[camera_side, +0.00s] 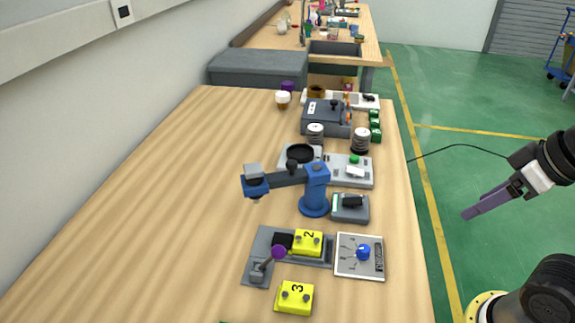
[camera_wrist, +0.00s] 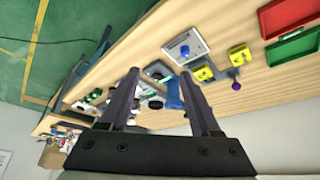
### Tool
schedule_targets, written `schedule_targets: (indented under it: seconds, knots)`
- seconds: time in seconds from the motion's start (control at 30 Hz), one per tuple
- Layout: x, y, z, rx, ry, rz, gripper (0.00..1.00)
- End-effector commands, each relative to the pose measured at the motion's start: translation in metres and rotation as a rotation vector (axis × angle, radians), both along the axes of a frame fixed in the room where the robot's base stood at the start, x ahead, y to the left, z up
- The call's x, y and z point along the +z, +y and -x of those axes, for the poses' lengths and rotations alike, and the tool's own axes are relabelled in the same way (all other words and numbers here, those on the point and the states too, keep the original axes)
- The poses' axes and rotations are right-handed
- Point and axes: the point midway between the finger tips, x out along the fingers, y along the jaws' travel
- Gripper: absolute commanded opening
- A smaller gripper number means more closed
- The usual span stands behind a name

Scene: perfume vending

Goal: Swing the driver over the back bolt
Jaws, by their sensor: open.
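The driver is on a blue swing arm (camera_side: 314,190) standing on the table. Its grey-and-blue head (camera_side: 255,183) hangs at the left end of the arm, above bare wood. A black knob (camera_side: 293,164) sits on the arm. The blue post (camera_wrist: 173,94) also shows between my fingers in the wrist view. A yellow block marked 2 (camera_side: 308,242) sits in a grey fixture (camera_side: 258,248) in front of the driver. Small dark studs show on it; I cannot tell which is the back bolt. My gripper (camera_side: 470,213) is open and empty, off the table's right side. Its fingers (camera_wrist: 158,82) frame the wrist view.
A yellow block marked 3 (camera_side: 295,297) lies in front of the fixture. A purple-knobbed lever (camera_side: 279,252) and a blue-knobbed panel (camera_side: 363,252) flank it. Grey machines (camera_side: 328,117) stand behind the driver. Red (camera_wrist: 285,14) and green (camera_wrist: 293,47) trays lie nearer. The table's left half is clear.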

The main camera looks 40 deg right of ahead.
Motion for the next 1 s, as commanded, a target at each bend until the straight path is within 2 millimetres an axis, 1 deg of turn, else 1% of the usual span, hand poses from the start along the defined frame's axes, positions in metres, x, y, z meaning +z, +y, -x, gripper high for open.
schedule_targets:
  seconds: [0.07, 0.13, 0.27, 0.3, 0.37, 0.4, 0.47, 0.5, 0.57, 0.6, 0.67, 0.7, 0.77, 0.8, 0.87, 0.9, 1.0]
  knots:
    - [0.017, 0.0, -0.001, -0.019, -0.001, -0.009, 0.64]
    - [0.039, 0.0, -0.007, -0.034, -0.006, -0.017, 0.64]
    - [0.084, 0.002, -0.03, -0.056, 0.018, -0.032, 0.64]
    - [0.098, 0.003, -0.039, -0.06, 0.028, -0.036, 0.64]
    - [0.117, 0.005, -0.054, -0.066, 0.047, -0.041, 0.64]
    - [0.129, 0.007, -0.065, -0.069, 0.061, -0.045, 0.64]
    - [0.145, 0.011, -0.084, -0.071, 0.083, -0.049, 0.64]
    - [0.155, 0.013, -0.096, -0.072, 0.097, -0.051, 0.64]
    - [0.168, 0.017, -0.117, -0.075, 0.119, -0.054, 0.64]
    - [0.175, 0.021, -0.13, -0.073, 0.134, -0.055, 0.64]
    - [0.183, 0.026, -0.151, -0.073, 0.157, -0.056, 0.64]
    - [0.187, 0.03, -0.165, -0.073, 0.173, -0.056, 0.64]
    - [0.19, 0.036, -0.185, -0.07, 0.197, -0.055, 0.64]
    - [0.19, 0.041, -0.199, -0.067, 0.212, -0.054, 0.64]
    - [0.189, 0.048, -0.22, -0.065, 0.235, -0.052, 0.64]
    - [0.187, 0.054, -0.234, -0.062, 0.249, -0.051, 0.64]
    - [0.176, 0.068, -0.268, -0.051, 0.288, -0.044, 0.64]
